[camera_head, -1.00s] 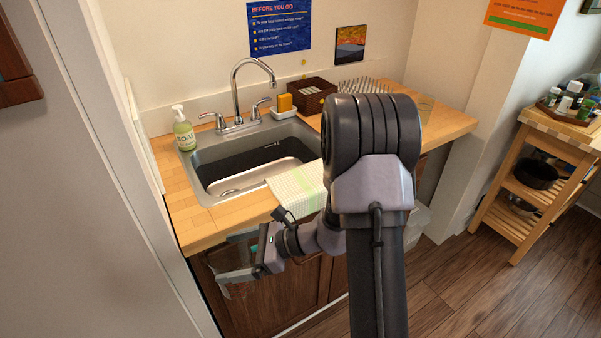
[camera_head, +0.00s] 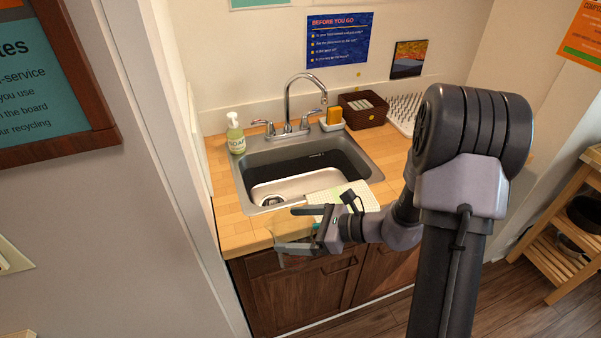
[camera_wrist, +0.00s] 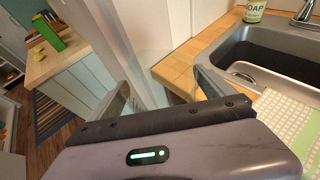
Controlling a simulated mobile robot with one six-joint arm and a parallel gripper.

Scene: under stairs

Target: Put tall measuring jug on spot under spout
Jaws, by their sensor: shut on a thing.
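The tall measuring jug (camera_head: 290,232) is clear and hard to make out. It is between the fingers of my gripper (camera_head: 296,229), which is shut on it in front of the counter's front edge, at the sink's near left corner. In the wrist view my gripper's (camera_wrist: 162,92) two fingers show with faint clear walls between them. The tap's curved spout (camera_head: 307,80) rises behind the sink (camera_head: 245,170).
A soap bottle (camera_head: 235,134) stands at the sink's back left. A sponge holder (camera_head: 332,123), brown basket (camera_head: 362,109) and spiked rack (camera_head: 404,112) line the back right. A cloth (camera_head: 345,195) hangs over the sink's front edge. The counter's left strip (camera_head: 228,205) is clear.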

